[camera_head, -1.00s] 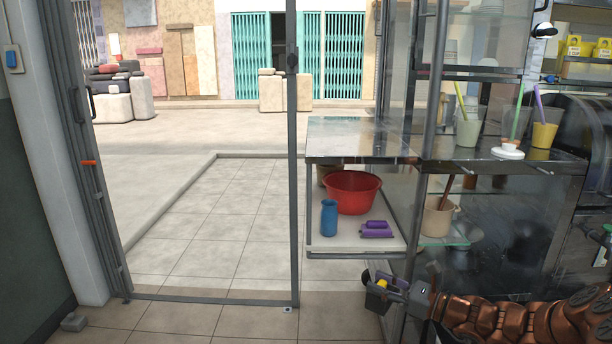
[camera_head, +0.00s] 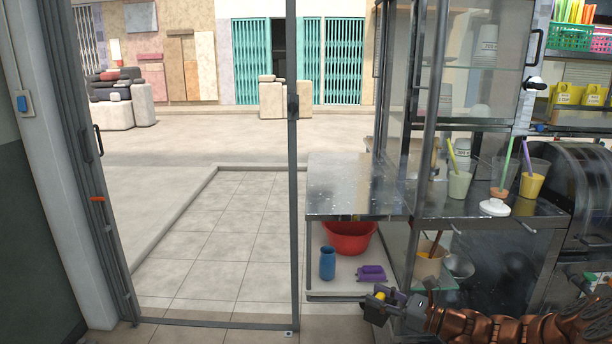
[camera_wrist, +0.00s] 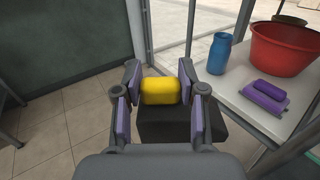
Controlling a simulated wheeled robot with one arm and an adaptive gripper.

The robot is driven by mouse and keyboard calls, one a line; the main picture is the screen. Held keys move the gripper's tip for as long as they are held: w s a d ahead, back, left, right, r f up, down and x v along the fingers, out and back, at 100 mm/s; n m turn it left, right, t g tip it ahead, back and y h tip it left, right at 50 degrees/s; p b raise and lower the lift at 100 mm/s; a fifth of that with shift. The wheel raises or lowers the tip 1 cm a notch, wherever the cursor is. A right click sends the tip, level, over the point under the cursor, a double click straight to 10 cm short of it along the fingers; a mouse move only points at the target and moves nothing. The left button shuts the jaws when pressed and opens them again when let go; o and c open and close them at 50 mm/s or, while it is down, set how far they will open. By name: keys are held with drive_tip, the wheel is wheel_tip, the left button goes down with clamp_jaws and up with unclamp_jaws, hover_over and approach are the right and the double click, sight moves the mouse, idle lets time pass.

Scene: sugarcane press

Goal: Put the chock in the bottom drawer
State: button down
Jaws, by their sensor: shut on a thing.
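My gripper (camera_wrist: 159,85) is shut on the chock, a dark block (camera_wrist: 180,128) with a yellow part (camera_wrist: 160,91) that sits between the purple-padded fingers. In the head view my gripper (camera_head: 392,298) is at the lower right, close in front of the lower shelf, with the yellow part (camera_head: 380,296) just showing. The chock is held in the air, left of the shelf in the wrist view. I cannot make out a bottom drawer in either view.
The white lower shelf (camera_wrist: 240,112) holds a red basin (camera_head: 347,238), a blue bottle (camera_head: 327,263) and a purple object (camera_head: 371,273). A metal tabletop (camera_head: 355,185) is above it. A glass cabinet with cups stands right. Tiled floor lies open to the left.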

wheel_tip(320, 180, up, 10)
drive_tip(key=p, duration=1.1)
drive_tip(key=shift+f, duration=0.1)
drive_tip(key=shift+s, duration=0.1)
